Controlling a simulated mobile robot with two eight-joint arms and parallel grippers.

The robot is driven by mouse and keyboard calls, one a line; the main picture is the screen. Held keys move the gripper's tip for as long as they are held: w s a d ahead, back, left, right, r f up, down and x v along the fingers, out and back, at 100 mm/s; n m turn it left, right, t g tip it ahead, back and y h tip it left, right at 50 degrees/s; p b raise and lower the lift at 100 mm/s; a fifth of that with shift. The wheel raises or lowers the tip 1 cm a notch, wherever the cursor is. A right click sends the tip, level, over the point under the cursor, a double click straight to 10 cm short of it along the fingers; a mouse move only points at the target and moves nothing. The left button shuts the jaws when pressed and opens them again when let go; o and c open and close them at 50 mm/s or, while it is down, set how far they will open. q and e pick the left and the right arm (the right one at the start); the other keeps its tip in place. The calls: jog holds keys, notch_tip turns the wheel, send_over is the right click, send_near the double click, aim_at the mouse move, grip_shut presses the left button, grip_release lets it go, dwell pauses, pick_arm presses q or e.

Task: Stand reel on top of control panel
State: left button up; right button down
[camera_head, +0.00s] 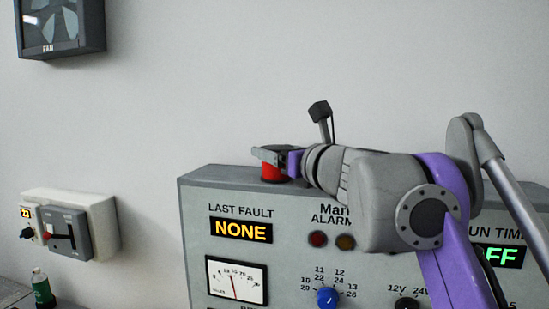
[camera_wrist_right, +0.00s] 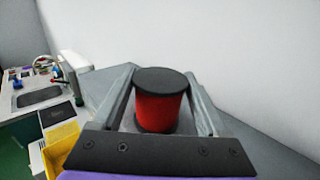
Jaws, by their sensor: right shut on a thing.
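The reel is red with a dark round end cap; it (camera_wrist_right: 160,108) stands upright between the fingers of my right gripper in the right wrist view. In the head view the red reel (camera_head: 272,173) shows at the top edge of the grey control panel (camera_head: 230,187). My right gripper (camera_head: 270,155) is shut on the reel, just above the panel's top. The reel's base appears to be at the top surface, but I cannot tell whether it touches. My left gripper is not in view.
A white wall rises behind the panel. A fan unit (camera_head: 62,27) hangs at upper left, and a switch box (camera_head: 75,226) is on the wall at lower left. A green bottle (camera_head: 42,289) stands below it. The right wrist view shows a yellow bin (camera_wrist_right: 62,146) and a sink (camera_wrist_right: 40,97).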

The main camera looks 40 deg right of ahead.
jog(key=shift+s+a+r, duration=0.2)
jog(key=shift+r, duration=0.05)
jog(key=shift+w+f, duration=0.25)
jog(key=shift+w, duration=0.1)
jog(key=shift+c, duration=0.8)
grip_release()
jog(key=shift+o, duration=0.8)
jog(key=shift+s, duration=0.2)
jog(key=shift+r, duration=0.1)
